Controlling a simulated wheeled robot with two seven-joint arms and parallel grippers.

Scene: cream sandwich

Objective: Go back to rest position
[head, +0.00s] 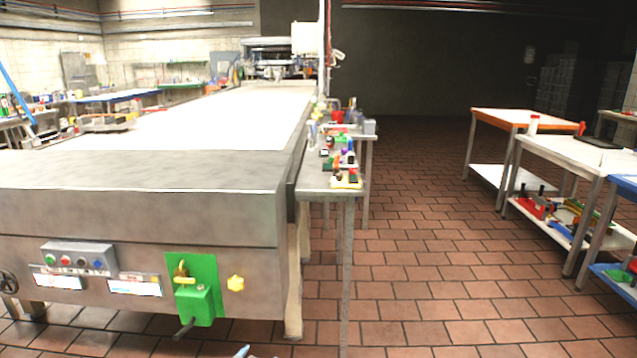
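I cannot make out either of my grippers in the head view. A small pale tip (243,351) shows at the bottom edge, left of the middle, and I cannot tell what it belongs to. No object is visibly held anywhere in view.
A long metal conveyor machine (120,215) with a white belt (200,118) fills the left. A green box (194,288) juts from its front. A narrow side table (312,181) with clutter adjoins it. White tables (570,152) stand right. Tiled floor (430,240) between is clear.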

